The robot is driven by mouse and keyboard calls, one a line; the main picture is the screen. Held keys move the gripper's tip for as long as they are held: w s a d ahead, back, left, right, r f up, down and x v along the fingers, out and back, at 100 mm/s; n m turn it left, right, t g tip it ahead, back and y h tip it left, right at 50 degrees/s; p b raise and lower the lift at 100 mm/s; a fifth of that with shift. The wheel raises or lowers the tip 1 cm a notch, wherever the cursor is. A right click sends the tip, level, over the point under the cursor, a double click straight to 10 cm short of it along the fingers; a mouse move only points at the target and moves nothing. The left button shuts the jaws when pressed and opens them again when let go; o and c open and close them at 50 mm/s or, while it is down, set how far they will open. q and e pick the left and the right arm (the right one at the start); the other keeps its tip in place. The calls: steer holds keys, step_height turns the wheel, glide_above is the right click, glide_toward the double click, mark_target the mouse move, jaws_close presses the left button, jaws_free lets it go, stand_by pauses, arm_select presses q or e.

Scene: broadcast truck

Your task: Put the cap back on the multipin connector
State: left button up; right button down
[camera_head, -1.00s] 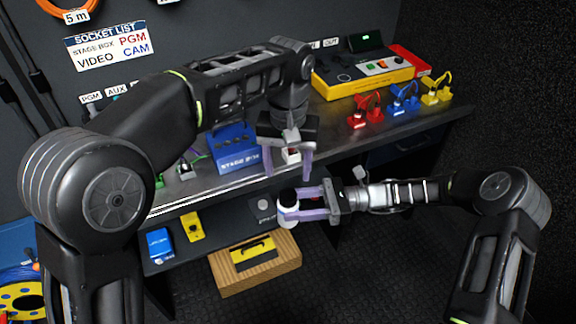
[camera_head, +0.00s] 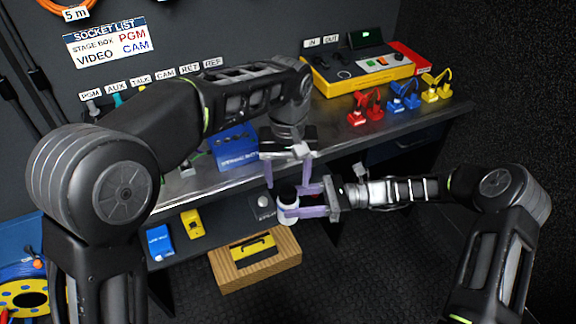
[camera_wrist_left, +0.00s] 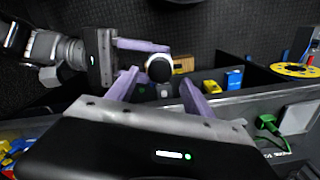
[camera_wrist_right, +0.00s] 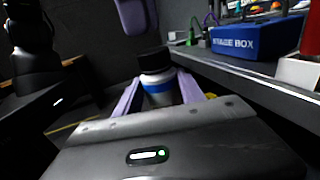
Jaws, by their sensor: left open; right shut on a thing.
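My right gripper (camera_head: 314,202) is shut on a white cylinder with a blue band, apparently the multipin connector (camera_head: 288,211). It stands nearly upright in the right wrist view (camera_wrist_right: 158,88). A black round piece (camera_wrist_right: 153,60) tops it; it looks like the cap, but I cannot tell whether it is seated or part of the connector. My left gripper (camera_head: 287,184) is open and empty, pointing down just above this black top. One left finger shows above it in the right wrist view. The black top faces the left wrist camera (camera_wrist_left: 158,69).
The bench holds a blue stage box (camera_head: 236,148), a yellow console (camera_head: 362,77) and red, blue and yellow connectors (camera_head: 404,97). The bench edge runs close behind both grippers. A lower shelf carries small blue and yellow packs; a wooden crate (camera_head: 255,268) is below.

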mark_target(288, 191)
arm_select(q)
steer(key=shift+f, duration=2.05)
steer(key=shift+c, duration=0.2)
jaws_close()
steer(key=m, duration=0.5)
steer(key=shift+o, duration=0.6)
jaws_free()
steer(key=shift+r, duration=0.1)
